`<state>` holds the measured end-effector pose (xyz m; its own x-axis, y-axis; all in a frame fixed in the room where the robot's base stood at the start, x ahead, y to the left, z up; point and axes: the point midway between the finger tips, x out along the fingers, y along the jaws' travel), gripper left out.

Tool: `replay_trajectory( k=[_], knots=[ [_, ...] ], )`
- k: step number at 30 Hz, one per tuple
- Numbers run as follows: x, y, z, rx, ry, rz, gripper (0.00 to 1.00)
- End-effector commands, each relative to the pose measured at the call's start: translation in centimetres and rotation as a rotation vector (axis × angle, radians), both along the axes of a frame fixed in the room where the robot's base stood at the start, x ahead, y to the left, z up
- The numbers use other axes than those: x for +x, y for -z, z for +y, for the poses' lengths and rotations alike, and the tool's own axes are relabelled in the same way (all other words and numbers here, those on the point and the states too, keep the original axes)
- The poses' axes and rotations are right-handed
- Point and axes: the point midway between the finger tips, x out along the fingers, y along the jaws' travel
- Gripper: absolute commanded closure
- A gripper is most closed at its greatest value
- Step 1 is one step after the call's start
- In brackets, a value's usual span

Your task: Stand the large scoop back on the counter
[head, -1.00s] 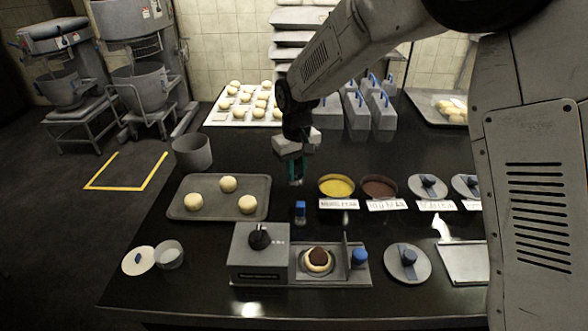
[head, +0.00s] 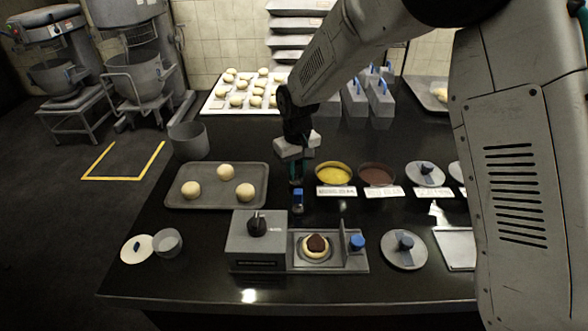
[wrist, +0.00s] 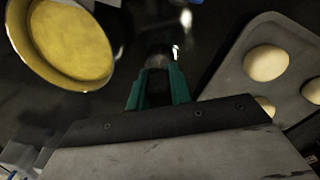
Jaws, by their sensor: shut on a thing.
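The large scoop (head: 298,200), with a blue part, is upright at the middle of the dark counter (head: 205,235), behind the grey scale-like box. My gripper (head: 297,184) is above it with teal fingers pointing down, shut on its top. In the wrist view the teal fingers (wrist: 160,85) close around a shiny grey piece (wrist: 159,60) of the scoop. The scoop's lower end is dark and small, so I cannot tell whether it touches the counter.
A tray with dough balls (head: 257,172) lies to the left. A yellow bowl (head: 333,173) and a brown bowl (head: 377,175) stand close to the right. The grey box (head: 257,252) and a dough piece with dark topping (head: 315,246) are in front.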

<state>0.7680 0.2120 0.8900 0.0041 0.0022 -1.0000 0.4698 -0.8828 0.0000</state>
Motion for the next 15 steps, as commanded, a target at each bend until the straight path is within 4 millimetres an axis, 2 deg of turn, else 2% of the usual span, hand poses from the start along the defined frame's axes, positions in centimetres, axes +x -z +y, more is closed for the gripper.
replay_trajectory(
  k=[15],
  knots=[
    [-0.02, 0.35, 0.04, 0.0, -0.001, 0.001, 0.99]
  ],
)
